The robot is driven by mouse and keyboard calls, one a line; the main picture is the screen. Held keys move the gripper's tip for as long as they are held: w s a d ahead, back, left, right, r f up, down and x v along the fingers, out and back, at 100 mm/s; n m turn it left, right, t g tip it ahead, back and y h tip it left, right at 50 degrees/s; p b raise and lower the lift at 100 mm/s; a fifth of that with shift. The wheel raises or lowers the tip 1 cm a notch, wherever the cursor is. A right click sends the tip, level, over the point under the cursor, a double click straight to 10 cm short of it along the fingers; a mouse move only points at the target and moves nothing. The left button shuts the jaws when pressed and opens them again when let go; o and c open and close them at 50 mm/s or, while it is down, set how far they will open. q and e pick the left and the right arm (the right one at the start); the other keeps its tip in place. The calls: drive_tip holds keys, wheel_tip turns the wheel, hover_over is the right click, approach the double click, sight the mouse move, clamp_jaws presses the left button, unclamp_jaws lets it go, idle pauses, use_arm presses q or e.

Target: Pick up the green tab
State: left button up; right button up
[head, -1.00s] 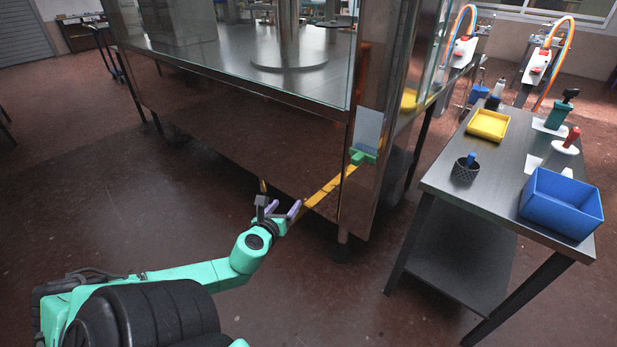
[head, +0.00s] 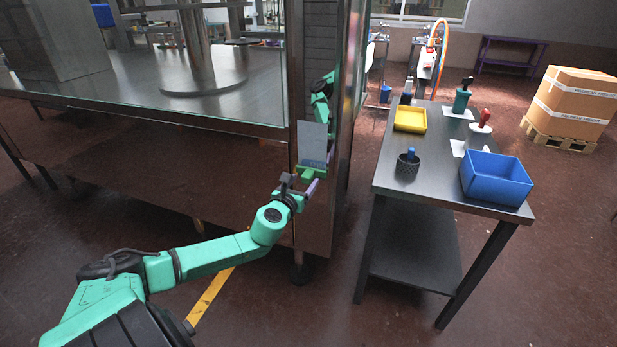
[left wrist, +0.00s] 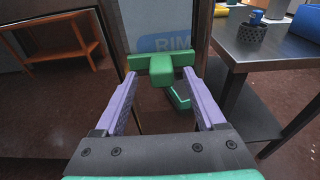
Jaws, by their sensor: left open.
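The green tab (head: 312,169) sits at the lower edge of a pale grey panel (head: 313,139) on the corner post of the glass-walled metal cabinet. In the left wrist view the tab (left wrist: 161,67) is a green T shape, its crossbar level and its stem towards me. My left gripper (head: 299,187) is open, just in front of and slightly below the tab in the head view. In the left wrist view its purple fingers (left wrist: 160,78) stand on either side of the stem, with gaps visible. My right gripper is out of view.
The large cabinet (head: 150,165) fills the left and centre. A dark side table (head: 440,160) stands to the right with a yellow tray (head: 410,119), blue bin (head: 496,178), mesh cup (head: 407,167) and stamp-like tools. A boxed pallet (head: 570,105) is far right. Floor between is clear.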

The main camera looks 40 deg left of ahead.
use_arm(q)
drive_tip(key=x, duration=0.2)
drive_tip(key=shift+w+f, duration=0.1)
drive_tip(key=shift+w, duration=0.25)
drive_tip(key=shift+s, duration=0.1)
drive_tip(key=shift+c, duration=0.3)
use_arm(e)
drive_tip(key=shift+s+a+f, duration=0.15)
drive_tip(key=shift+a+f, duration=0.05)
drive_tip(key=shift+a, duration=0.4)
use_arm(q)
clamp_jaws()
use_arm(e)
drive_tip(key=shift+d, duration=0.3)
